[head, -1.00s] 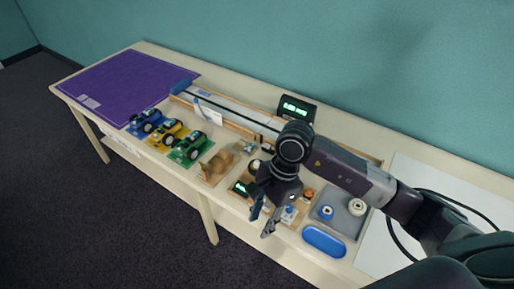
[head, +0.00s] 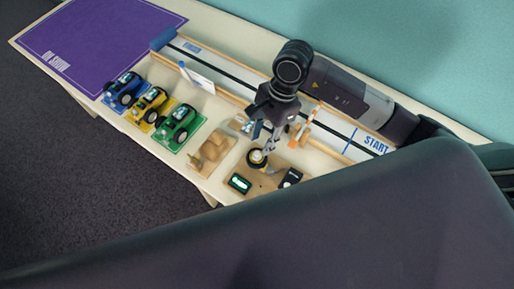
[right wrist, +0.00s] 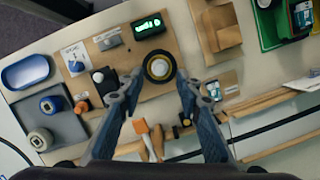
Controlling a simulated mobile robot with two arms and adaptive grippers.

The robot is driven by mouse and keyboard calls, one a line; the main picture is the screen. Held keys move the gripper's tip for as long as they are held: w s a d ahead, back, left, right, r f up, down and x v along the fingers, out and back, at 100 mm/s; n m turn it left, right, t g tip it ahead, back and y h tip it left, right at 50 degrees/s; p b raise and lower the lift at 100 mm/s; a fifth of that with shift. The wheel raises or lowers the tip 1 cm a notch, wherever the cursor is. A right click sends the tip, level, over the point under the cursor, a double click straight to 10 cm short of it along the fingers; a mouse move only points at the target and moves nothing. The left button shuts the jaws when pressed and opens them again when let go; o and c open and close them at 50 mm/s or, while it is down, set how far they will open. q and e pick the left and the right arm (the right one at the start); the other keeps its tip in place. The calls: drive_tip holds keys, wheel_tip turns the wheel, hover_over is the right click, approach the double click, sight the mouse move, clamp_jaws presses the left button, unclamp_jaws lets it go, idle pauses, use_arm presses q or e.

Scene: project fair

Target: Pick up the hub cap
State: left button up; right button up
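In the right wrist view the disc (right wrist: 159,67) shows between and just beyond the fingertips. My right gripper (head: 263,136) points down above it in the head view. In the right wrist view my right gripper (right wrist: 155,92) is open, one finger on each side. Nothing is held, and I cannot tell whether a finger touches the disc. My left gripper is not in view.
Toy cars, including a green one (head: 176,125), and a long track (head: 225,68) lie nearby.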

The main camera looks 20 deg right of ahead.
sight(257, 153)
drive_tip(key=shift+s+a+f+p, duration=0.1)
drive_tip(key=shift+s+f+p, duration=0.05)
drive_tip(key=shift+f+p, duration=0.25)
drive_tip(key=shift+s+a+f+p, duration=0.15)
drive_tip(key=shift+f+p, duration=0.1)
drive_tip(key=shift+f, duration=0.15)
drive_tip(key=p+x, duration=0.1)
drive_tip(key=x, duration=0.2)
drive_tip(key=shift+w+f, duration=0.15)
drive_tip(key=shift+w, duration=0.05)
drive_tip(key=shift+f, duration=0.15)
drive_tip(key=shift+c, duration=1)
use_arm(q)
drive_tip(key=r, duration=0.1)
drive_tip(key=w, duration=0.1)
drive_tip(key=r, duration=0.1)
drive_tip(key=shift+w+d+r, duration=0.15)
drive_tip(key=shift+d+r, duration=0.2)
use_arm(e)
drive_tip(key=c, duration=0.6)
